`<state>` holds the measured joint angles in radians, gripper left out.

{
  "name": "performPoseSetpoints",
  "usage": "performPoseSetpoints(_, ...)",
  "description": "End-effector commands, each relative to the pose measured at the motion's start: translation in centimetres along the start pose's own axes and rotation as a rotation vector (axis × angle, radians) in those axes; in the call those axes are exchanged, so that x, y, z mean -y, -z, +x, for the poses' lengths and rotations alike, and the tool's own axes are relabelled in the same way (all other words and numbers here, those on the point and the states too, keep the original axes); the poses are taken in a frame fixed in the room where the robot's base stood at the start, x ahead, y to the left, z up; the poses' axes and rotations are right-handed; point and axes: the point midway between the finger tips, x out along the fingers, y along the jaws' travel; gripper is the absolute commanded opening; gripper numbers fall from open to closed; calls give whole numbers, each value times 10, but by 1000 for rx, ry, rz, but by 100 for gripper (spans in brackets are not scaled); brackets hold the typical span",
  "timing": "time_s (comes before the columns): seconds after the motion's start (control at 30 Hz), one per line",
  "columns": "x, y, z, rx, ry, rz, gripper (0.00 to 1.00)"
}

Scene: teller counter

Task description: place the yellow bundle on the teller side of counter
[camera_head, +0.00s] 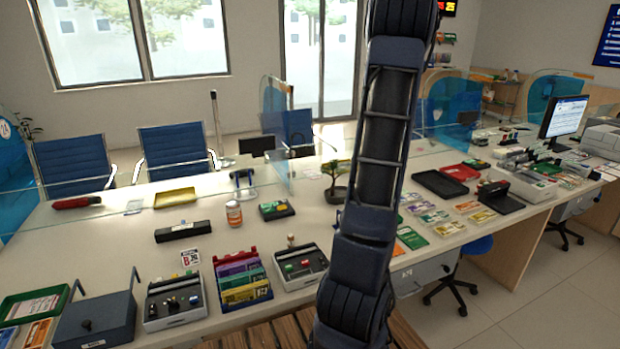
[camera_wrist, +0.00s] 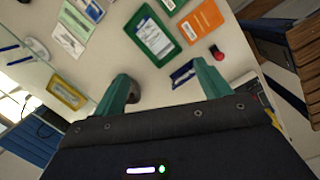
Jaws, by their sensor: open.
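The yellow bundle (camera_head: 245,293) appears to be the front item in a rack of coloured bundles on the near part of the counter (camera_head: 130,234), with green and purple ones behind it. I cannot clearly make it out in the wrist view. My gripper (camera_wrist: 163,74) shows in the wrist view with its two teal fingers wide apart and nothing between them, above the counter top. In the head view my arm rises across the middle and out of the top, so my gripper is hidden there. A glass screen runs along the counter, with blue chairs beyond it.
A control box (camera_head: 174,301) stands left of the rack and another (camera_head: 300,266) right of it. A black bar (camera_head: 183,231), an orange jar (camera_head: 234,214) and a yellow tray (camera_head: 175,197) lie farther back. Bare counter shows between them. A green tray (camera_wrist: 143,49) lies below my gripper.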

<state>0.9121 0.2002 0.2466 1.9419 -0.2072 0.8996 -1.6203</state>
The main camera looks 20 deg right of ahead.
Motion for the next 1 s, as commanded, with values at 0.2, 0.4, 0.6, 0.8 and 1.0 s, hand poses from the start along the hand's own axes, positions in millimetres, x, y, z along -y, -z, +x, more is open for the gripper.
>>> performPoseSetpoints(0.2,43,75,-58,1,-57,160,76)
performPoseSetpoints(0.4,93,129,-99,-26,-106,321,76)
performPoseSetpoints(0.6,150,173,-130,-78,-146,481,76)
performPoseSetpoints(0.8,212,204,-151,-154,-167,643,76)
performPoseSetpoints(1.0,275,225,-162,-247,-162,800,76)
